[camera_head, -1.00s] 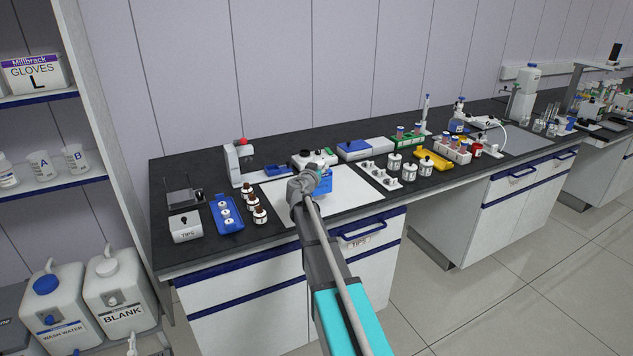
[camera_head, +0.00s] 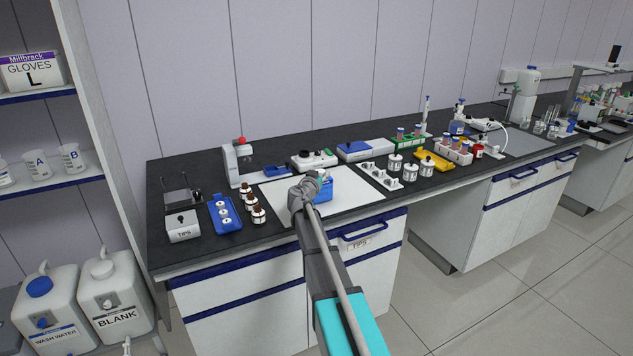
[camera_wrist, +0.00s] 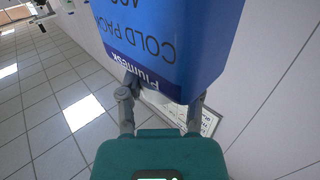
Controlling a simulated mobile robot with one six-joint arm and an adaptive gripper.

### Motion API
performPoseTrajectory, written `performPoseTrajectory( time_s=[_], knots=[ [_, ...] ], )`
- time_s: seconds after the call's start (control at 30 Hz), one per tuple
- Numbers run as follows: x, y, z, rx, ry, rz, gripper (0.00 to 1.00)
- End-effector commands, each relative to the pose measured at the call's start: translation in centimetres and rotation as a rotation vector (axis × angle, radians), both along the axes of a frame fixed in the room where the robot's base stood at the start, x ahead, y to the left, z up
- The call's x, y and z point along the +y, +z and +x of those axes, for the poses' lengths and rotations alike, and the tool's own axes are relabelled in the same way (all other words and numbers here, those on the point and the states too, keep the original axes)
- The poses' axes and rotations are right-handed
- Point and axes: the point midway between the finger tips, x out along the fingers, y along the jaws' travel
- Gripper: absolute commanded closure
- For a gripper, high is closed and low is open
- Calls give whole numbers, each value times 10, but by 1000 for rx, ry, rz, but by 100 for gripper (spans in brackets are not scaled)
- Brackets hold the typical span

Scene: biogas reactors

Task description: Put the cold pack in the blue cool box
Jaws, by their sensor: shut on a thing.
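The rest of the pack is hidden by my wrist. I cannot make out a blue cool box for sure in either view.
The white mat (camera_head: 350,203) lies on the dark bench top. Brown bottles (camera_head: 258,215) and a blue tray (camera_head: 226,214) stand left of it; white jars (camera_head: 410,173) stand right. Instruments line the back. A shelf with white canisters (camera_head: 116,294) is at far left.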

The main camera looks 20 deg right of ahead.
Motion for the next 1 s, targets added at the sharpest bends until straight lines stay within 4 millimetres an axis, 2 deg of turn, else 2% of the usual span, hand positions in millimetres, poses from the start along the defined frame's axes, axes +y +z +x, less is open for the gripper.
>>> performPoseTrajectory(
  time_s=[0.53, 0.57, 0.7, 0.73, 1.0],
  knots=[
    [1, -6, 0, 1, 1, -1, 100],
    [1, -5, 0, 0, 1, 0, 49],
    [1, -5, 0, 0, 1, 0, 23],
    [1, -5, 0, 0, 1, 0, 20],
    [1, -4, 0, 0, 1, 0, 20]
  ],
)
